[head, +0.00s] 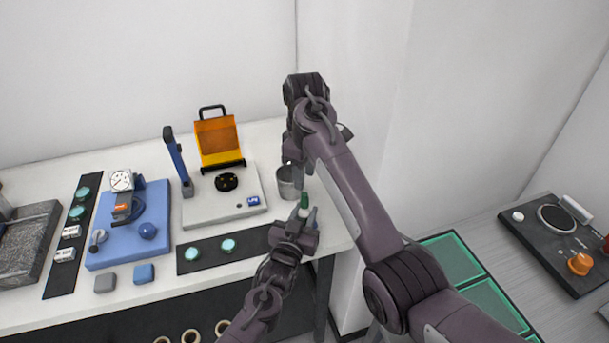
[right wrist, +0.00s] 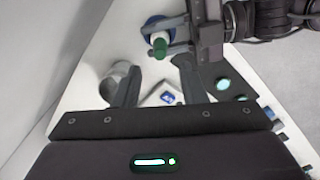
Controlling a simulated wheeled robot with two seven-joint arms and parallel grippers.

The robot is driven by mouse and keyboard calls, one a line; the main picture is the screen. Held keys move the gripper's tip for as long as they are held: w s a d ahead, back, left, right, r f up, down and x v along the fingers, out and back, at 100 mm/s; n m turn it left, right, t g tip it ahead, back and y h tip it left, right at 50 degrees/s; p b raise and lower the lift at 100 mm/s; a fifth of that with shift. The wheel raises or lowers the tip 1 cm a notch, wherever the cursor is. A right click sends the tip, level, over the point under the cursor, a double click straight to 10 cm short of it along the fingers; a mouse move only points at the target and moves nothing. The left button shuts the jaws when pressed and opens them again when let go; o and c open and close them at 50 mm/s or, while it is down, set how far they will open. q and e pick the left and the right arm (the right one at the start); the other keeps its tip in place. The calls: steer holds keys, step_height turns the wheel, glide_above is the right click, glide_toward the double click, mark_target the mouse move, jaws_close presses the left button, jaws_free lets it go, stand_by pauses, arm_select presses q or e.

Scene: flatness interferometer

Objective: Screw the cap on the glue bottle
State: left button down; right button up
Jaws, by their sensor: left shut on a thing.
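My left gripper (head: 296,222) is shut on a small green and white piece (head: 304,203), which I take to be the glue bottle, held above the table's front right part. In the right wrist view the piece (right wrist: 160,46) shows a white round end and a green body between the left fingers. I cannot tell bottle from cap here, and no separate cap is clear. My right gripper (head: 294,172) points down from above, just over the bottle. In the right wrist view its fingers (right wrist: 157,72) are apart with nothing between them.
A metal cup (head: 286,186) stands close behind the bottle. To the left are a pale instrument base (head: 222,208) with an orange screen (head: 217,137), a blue gauge stand (head: 130,230) and a black mat (head: 207,260) with teal discs. A dark board lies far right.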

mark_target(305, 193)
steer(key=shift+f, duration=0.1)
steer(key=shift+f, duration=3.95)
steer(key=shift+c, duration=0.5)
jaws_close()
steer(key=m, duration=0.3)
steer(key=shift+o, duration=0.6)
jaws_free()
